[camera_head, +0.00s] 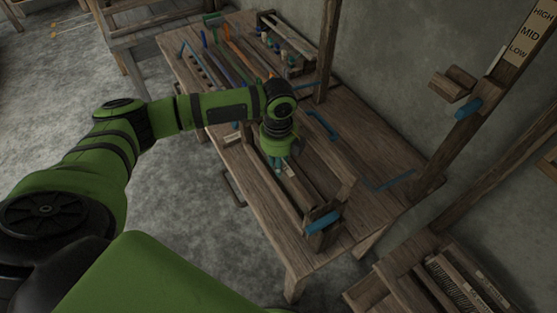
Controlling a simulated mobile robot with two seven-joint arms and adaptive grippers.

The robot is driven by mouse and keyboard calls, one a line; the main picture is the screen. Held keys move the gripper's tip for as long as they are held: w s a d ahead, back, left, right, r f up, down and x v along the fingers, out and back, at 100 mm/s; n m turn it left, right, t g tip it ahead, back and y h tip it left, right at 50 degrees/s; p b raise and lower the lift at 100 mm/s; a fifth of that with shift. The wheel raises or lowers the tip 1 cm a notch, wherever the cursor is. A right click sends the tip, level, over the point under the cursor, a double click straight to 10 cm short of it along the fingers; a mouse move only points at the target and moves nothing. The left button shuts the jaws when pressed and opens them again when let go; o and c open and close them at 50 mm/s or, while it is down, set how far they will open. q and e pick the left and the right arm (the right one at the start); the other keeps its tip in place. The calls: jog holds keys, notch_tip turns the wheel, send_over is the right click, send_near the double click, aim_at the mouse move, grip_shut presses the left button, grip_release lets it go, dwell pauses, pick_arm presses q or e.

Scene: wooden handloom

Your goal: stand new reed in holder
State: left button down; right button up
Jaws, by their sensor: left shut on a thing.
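My left gripper (279,170) reaches down over the wooden bench, its fingers shut on a long wooden piece with a pale label (290,171), which looks like the reed. The grip itself is small and partly hidden by the wrist. The piece lies lengthwise in or just above a long wooden frame on the bench, which looks like the holder; I cannot tell whether it touches the frame's bottom. The frame's near end has a wooden upright and a blue part (322,222). My right gripper is not in view.
The bench (375,210) has bare wood to the right, with blue brackets (322,126) on it. Coloured tools (231,45) and a small rack fill its far end. A wooden post marked HIGH, MID, LOW (528,34) stands right. A crate of reed-like pieces (455,285) sits lower right.

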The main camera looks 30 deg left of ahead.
pick_arm(q)
jog(key=c, duration=0.9)
grip_release()
jog(key=shift+c, duration=0.2)
notch_tip(320, 180, up, 12)
